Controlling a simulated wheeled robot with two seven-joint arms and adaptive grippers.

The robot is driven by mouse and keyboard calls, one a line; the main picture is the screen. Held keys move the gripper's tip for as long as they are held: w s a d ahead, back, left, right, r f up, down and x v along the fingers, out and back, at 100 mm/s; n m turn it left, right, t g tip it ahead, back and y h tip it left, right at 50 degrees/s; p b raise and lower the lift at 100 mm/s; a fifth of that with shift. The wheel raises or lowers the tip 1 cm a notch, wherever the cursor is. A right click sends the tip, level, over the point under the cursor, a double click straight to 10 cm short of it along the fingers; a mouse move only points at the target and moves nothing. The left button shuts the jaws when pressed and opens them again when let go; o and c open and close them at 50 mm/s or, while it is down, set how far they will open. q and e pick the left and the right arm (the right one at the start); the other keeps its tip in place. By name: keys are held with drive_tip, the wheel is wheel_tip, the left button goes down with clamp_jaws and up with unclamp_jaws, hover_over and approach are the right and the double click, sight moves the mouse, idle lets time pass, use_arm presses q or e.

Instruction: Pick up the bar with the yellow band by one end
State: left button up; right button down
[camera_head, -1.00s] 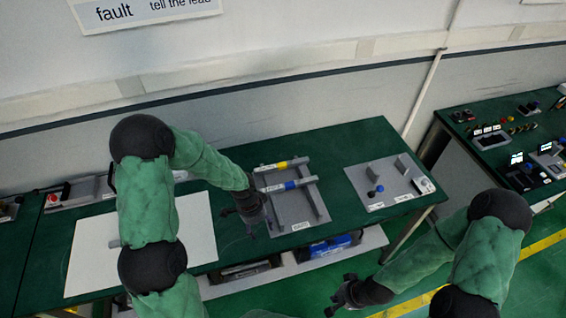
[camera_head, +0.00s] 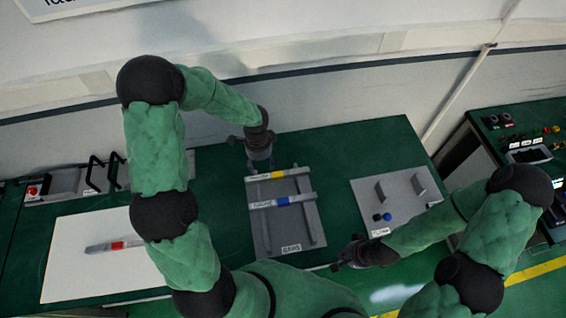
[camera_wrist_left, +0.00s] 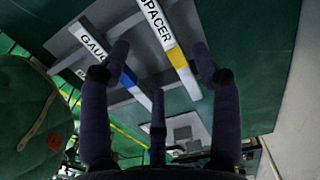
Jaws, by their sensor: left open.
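The bar with the yellow band (camera_head: 290,173), marked SPACER, lies across the upper part of a grey rack (camera_head: 285,235). It also shows in the left wrist view (camera_wrist_left: 180,60), running between my spread fingers. My left gripper (camera_head: 260,165) is open and empty, pointing down at the bar's left end. I cannot tell whether the fingers touch the bar. My right gripper (camera_head: 345,257) is low at the table's front edge, right of the rack; its fingers are too dark and small to read.
A bar with a blue band (camera_head: 265,204) lies parallel, just in front of the yellow-banded bar. A bar with a red band (camera_head: 103,247) lies on a white board (camera_head: 75,270) at left. A grey plate (camera_head: 410,190) with upright blocks and knobs stands at right.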

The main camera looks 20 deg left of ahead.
use_arm(q)
hover_over(260, 179)
drive_tip(key=f, duration=0.4)
drive_tip(key=shift+d+f, duration=0.2)
drive_tip(key=shift+d, duration=0.15)
drive_tip(key=shift+w+f, duration=0.15)
drive_tip(key=shift+f, duration=0.65)
drive_tip(key=f, duration=0.4)
drive_tip(key=shift+a+f, duration=0.15)
drive_tip(key=shift+a, duration=0.1)
clamp_jaws()
